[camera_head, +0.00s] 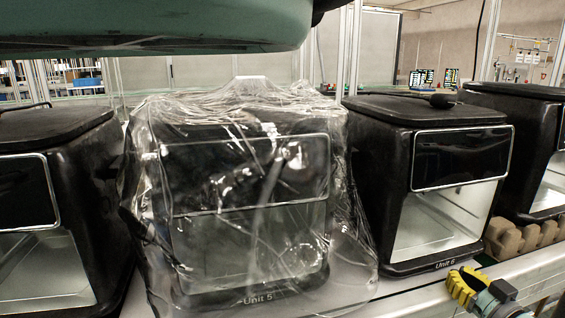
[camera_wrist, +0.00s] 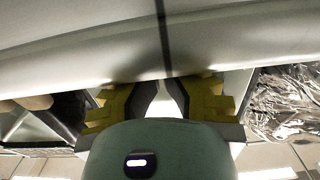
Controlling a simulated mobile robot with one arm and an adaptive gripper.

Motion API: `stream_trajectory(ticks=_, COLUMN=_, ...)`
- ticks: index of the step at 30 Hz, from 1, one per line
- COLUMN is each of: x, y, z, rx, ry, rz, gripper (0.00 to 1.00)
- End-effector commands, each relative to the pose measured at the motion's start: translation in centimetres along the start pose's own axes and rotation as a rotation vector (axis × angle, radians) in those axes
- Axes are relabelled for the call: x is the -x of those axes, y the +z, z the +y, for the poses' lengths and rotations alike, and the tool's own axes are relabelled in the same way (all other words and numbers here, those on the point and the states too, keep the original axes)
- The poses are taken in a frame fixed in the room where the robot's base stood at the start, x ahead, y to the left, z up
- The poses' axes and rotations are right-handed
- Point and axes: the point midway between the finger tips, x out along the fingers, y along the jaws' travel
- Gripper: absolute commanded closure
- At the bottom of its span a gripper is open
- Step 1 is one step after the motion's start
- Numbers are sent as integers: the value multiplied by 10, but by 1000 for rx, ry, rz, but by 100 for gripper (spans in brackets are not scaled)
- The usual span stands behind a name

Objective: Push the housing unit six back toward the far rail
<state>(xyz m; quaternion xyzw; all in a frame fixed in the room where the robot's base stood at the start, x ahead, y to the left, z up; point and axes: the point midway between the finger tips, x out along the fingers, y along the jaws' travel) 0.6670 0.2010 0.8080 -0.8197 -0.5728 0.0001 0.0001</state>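The housing unit six (camera_head: 398,160) is a black box with a dark glossy front panel and a bright open window below it. Its front edge reads "Unit 6". It stands upright on the pale conveyor, right of centre in the head view. My gripper (camera_head: 464,288) with yellow fingers is low at the right, in front of the unit's right side and apart from it. In the wrist view my gripper (camera_wrist: 163,88) shows its yellow fingers with dark inner pads and a narrow pale gap between. I see nothing held. Part of a black housing (camera_wrist: 70,108) shows at left there.
A plastic-wrapped housing marked Unit 5 (camera_head: 255,215) stands close at left. Another housing (camera_head: 50,180) stands far left, and one (camera_head: 520,125) at right. A dark handled item (camera_head: 440,100) lies on unit six. Brown cardboard (camera_head: 525,237) is right of it. The pale front rail (camera_head: 405,300) lies before the units.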

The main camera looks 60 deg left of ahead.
Motion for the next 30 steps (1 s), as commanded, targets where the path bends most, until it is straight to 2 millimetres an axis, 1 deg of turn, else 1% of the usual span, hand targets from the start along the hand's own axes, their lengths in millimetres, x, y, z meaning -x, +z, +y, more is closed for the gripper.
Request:
stream_trajectory(ticks=16, x=-1, y=0, z=0, rx=0, ry=-1, rz=0, gripper=100)
stream_trajectory(ticks=30, x=-14, y=1, z=-1, rx=1, ry=-4, rz=-1, gripper=100)
